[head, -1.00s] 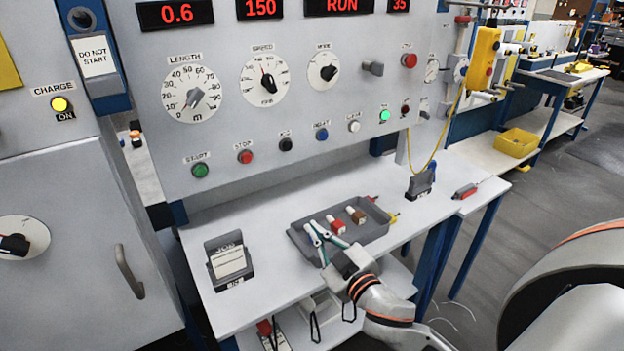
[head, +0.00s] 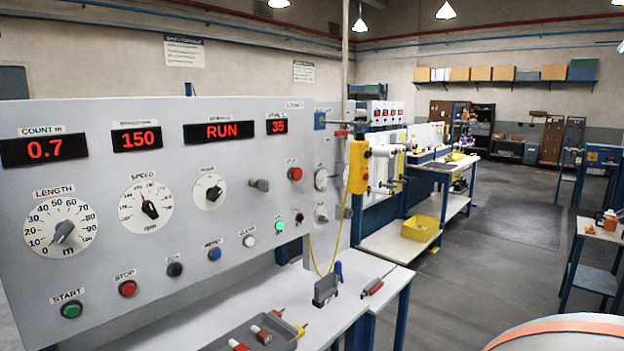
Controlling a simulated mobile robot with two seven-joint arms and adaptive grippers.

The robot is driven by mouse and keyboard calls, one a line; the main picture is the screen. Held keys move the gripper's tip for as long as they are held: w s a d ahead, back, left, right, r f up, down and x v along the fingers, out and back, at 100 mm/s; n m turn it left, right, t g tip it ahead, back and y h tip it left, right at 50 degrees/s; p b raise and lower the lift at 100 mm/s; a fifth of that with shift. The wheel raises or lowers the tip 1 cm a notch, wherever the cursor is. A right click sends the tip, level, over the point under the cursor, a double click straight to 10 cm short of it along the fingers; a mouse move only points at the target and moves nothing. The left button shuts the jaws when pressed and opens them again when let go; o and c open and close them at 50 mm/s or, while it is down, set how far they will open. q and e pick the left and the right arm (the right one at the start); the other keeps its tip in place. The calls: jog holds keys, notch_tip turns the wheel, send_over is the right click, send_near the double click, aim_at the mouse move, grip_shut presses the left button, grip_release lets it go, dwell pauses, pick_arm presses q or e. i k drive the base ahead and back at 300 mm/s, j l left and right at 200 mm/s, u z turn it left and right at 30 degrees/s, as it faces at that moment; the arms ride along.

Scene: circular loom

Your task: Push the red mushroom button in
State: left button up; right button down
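A red, round-headed button (head: 295,174) stands out from the upper right of the grey control panel (head: 100,240), right of a grey selector knob (head: 259,185). Its label is too small to read. A smaller red button (head: 128,288) marked STOP sits in the lower row, right of the green START button (head: 71,309). The yellow pendant box (head: 358,167) hangs at the panel's right edge. Neither gripper is in view. Part of my arm shows at the bottom right corner.
The displays (head: 225,131) read 0.7, 150, RUN and 35. Below, a grey tray (head: 215,345) holds small items on the white bench (head: 345,309). A dark holder (head: 325,290) and a red-handled tool (head: 377,283) are nearby. Open floor lies to the right.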

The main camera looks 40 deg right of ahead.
aim_at(296, 174)
jog(key=j+z, duration=0.1)
jog(key=z, duration=1.25)
